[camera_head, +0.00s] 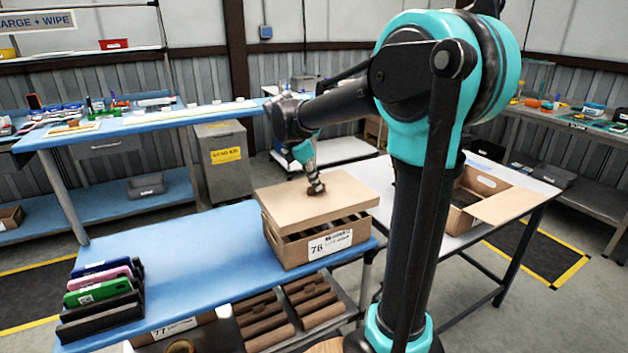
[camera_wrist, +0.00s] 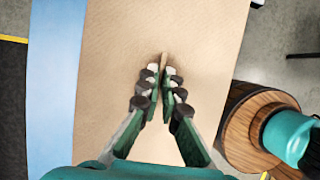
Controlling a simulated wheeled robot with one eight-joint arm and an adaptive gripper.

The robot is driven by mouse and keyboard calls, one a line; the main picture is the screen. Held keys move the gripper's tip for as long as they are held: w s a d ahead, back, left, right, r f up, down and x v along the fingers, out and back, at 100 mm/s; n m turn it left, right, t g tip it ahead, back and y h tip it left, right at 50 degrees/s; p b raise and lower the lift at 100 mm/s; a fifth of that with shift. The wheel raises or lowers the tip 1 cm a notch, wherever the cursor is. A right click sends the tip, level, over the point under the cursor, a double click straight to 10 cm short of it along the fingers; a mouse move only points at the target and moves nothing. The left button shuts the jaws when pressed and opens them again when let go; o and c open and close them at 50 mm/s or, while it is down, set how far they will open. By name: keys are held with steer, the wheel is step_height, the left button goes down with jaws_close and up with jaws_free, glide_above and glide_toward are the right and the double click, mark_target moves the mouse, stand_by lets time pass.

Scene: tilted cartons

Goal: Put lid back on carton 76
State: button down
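Carton 76 (camera_head: 298,252) is a brown cardboard box with a "76" label on its front, standing on the blue table. Its flat tan lid (camera_head: 345,192) is over the top, with dark gaps and contents showing between the lid's front edge and the carton wall. The lid also fills the middle of the wrist view (camera_wrist: 115,60). My gripper (camera_head: 316,188) is at the middle of the lid, pointing down. In the wrist view its fingertips (camera_wrist: 166,72) are close together on a small tan tab of the lid. Whether the lid touches the rim all round cannot be told.
Several coloured folders (camera_head: 105,290) stand at the left front of the blue table (camera_head: 200,255). An open carton (camera_head: 470,195) stands on the pale table at right. The blue surface left of carton 76 is clear.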

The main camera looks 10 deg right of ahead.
mark_target(311, 195)
steer(key=shift+f, duration=3.2)
steer(key=shift+f, duration=0.2)
steer(key=c, duration=1.6)
jaws_free()
steer(key=shift+c, duration=0.2)
steer(key=v, duration=1.2)
step_height(311, 195, up, 7)
